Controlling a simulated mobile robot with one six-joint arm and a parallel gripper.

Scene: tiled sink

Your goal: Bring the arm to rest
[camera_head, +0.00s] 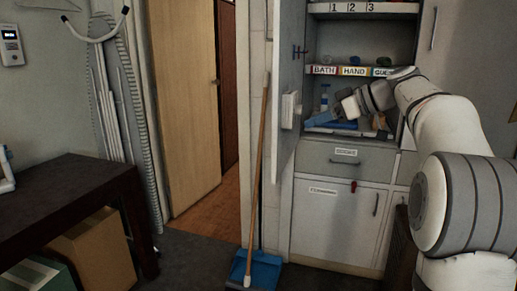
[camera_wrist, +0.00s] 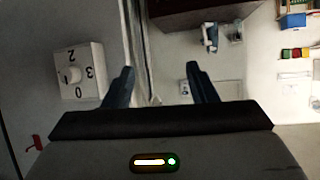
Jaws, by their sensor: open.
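My gripper (camera_wrist: 160,72) is open in the wrist view, with its two dark fingers apart and nothing between them. In the head view my white arm reaches in from the right, and its end is in front of the open shelf of the cabinet (camera_head: 340,196). The fingertips are too small and dark there to make out clearly. In the wrist view a white dial box (camera_wrist: 82,75) with numbers is left of the fingers, apart from them.
The open cabinet door (camera_head: 287,90) stands left of my arm's end. A broom (camera_head: 258,160) leans by a blue dustpan (camera_head: 262,268). A dark table (camera_head: 75,195) is at the left. Labelled shelves hold small items. Floor between table and cabinet is mostly clear.

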